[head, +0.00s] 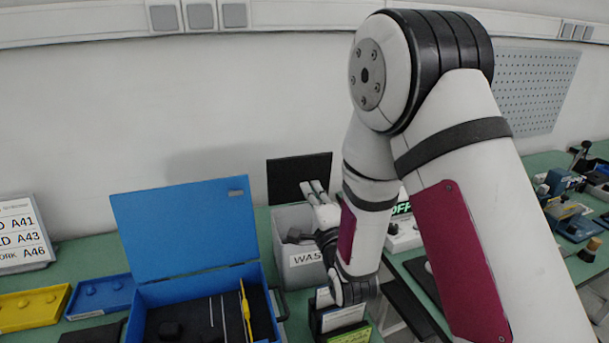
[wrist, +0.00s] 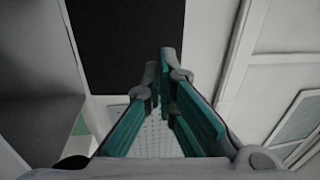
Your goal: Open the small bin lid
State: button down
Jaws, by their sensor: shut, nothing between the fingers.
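The small grey bin (head: 300,262) stands on the green bench, with a partly covered label that reads "WAS". A flat black panel (head: 290,180), which looks like its lid, stands upright at the bin's back edge. The panel also shows as a dark rectangle in the wrist view (wrist: 125,40). My gripper (head: 313,187) is above the bin, its fingers pointing up in front of the panel. In the wrist view the fingers (wrist: 165,62) are together and empty. I cannot tell whether the fingertips touch the panel. My arm hides the bin's right side.
A blue toolbox (head: 200,290) with its lid raised stands left of the bin. A card holder (head: 342,318) stands in front of the bin. A device with a green display (head: 402,228) is to the right.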

aim_at(301, 166)
jog(key=x, duration=0.6)
jog(key=shift+w+a+p, duration=0.1)
jog(key=shift+w+p, duration=0.25)
jog(key=shift+r, duration=0.1)
jog(key=shift+w+r+g, duration=0.3)
jog(key=shift+w+g, duration=0.1)
jog(key=shift+w, duration=0.25)
jog(key=shift+w+a+r, duration=0.1)
jog(key=shift+w+a, duration=0.1)
jog(key=shift+w, duration=0.2)
jog(key=shift+w+a+b, duration=0.15)
jog(key=shift+w+b, duration=0.25)
jog(key=shift+w, duration=0.2)
jog(key=shift+s, duration=0.1)
